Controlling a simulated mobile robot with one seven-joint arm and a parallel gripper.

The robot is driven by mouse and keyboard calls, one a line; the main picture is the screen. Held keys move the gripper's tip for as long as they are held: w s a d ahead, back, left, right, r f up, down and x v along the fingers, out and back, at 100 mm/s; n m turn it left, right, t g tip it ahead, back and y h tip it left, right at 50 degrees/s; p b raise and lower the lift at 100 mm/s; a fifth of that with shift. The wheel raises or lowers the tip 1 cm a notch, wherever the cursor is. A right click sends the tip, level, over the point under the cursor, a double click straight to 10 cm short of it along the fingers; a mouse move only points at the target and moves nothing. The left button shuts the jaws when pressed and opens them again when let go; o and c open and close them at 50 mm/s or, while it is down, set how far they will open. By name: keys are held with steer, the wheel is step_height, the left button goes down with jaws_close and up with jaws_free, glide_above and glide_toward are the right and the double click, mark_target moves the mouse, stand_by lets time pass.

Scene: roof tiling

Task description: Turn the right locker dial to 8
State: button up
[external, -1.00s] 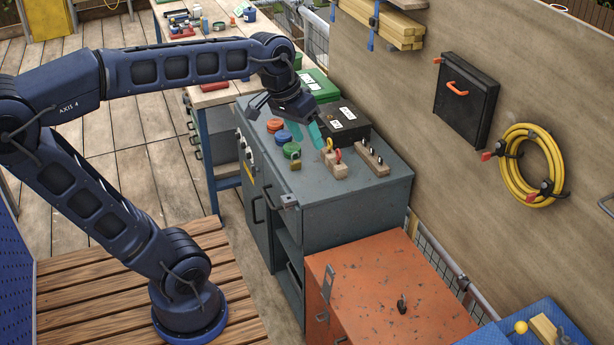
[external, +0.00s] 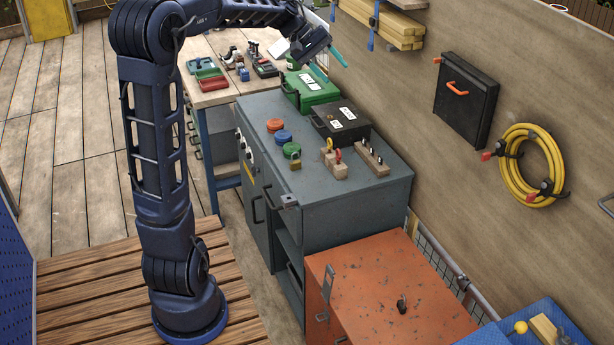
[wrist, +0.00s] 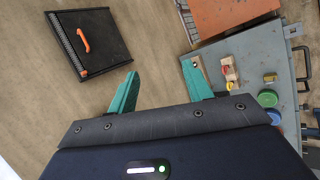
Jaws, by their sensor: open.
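The grey locker cabinet (external: 350,205) stands in the middle of the external view, with small pale round dials (external: 243,143) in a row on its front face. They are seen edge-on, so I cannot read their numbers or tell which is the right dial. My gripper (external: 339,57) is raised high beyond the back of the cabinet, clear of it. Its teal fingers (wrist: 160,85) are apart with nothing between them in the wrist view. The cabinet top also shows at the right of the wrist view (wrist: 240,72); the dials are not clear there.
An orange cabinet (external: 375,290) stands in front. A black box (external: 466,98) hangs on the wall.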

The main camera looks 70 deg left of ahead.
steer(key=s+a+f+n+t, duration=0.1)
steer(key=s+a+n+t, duration=0.2)
steer(key=a, duration=1.1)
steer(key=s+a+f+n+t, duration=0.1)
steer(key=s+a+n+t, duration=0.2)
steer(key=a, duration=1.2)
steer(key=s+a+f+n+t+y, duration=0.1)
steer(key=s+a+n+t+y, duration=0.25)
steer(key=s+a, duration=0.75)
steer(key=s+a+f+n+t+y, duration=0.1)
steer(key=s+a+n+t+y, duration=0.2)
steer(key=s+a, duration=0.8)
steer(key=n+g, duration=0.1)
steer(key=g, duration=0.1)
glide_toward(248, 156)
steer(key=w+a+f, duration=0.1)
steer(key=w+a, duration=0.1)
steer(key=w, duration=0.6)
steer(key=shift+s+f+t+h, duration=0.1)
steer(key=shift+t+h, duration=0.15)
steer(key=shift+c, duration=0.2)
steer(key=c, duration=0.9)
